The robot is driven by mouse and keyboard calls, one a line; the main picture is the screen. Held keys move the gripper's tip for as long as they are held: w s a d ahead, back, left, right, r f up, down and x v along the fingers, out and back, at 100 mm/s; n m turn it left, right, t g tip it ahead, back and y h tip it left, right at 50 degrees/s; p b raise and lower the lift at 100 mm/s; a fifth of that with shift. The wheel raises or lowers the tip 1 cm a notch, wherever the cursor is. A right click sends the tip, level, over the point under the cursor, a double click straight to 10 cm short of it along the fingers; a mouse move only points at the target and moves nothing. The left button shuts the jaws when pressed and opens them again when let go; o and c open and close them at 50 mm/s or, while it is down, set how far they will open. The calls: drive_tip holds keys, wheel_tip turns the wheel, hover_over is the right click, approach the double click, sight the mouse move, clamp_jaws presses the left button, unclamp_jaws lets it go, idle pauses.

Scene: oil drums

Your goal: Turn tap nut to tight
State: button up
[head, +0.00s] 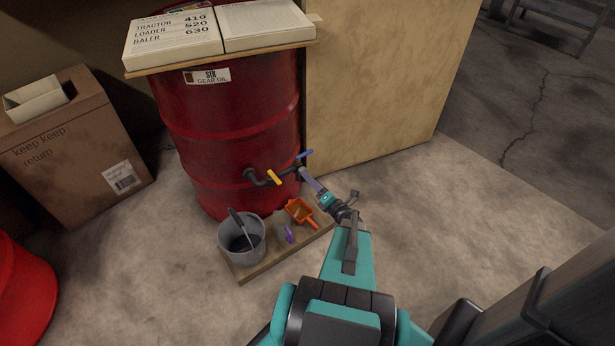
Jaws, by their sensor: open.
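A red oil drum (225,115) labelled "SIX GEAR OIL" stands upright. A dark tap pipe (256,177) comes out of its front, with a yellow lever (273,177) and, farther right, a blue lever (305,154). My gripper (306,175) reaches in from the lower right, with its tip close to the tap's right end below the blue lever. It is open, but its separate fingers are hard to make out. The tap nut is too small or hidden to pick out, and I cannot tell whether the gripper touches the tap.
Below the tap, a board (258,268) bears a grey bucket (241,248) with a dark-handled tool, an orange scoop (299,211) and a small purple item (289,234). A cardboard box (75,150) stands left, a wooden panel (375,80) right. Another red drum (22,290) is lower left.

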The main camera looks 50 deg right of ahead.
drive_tip(key=v, duration=1)
drive_tip(key=shift+s, duration=0.25)
drive_tip(key=shift+a, duration=0.1)
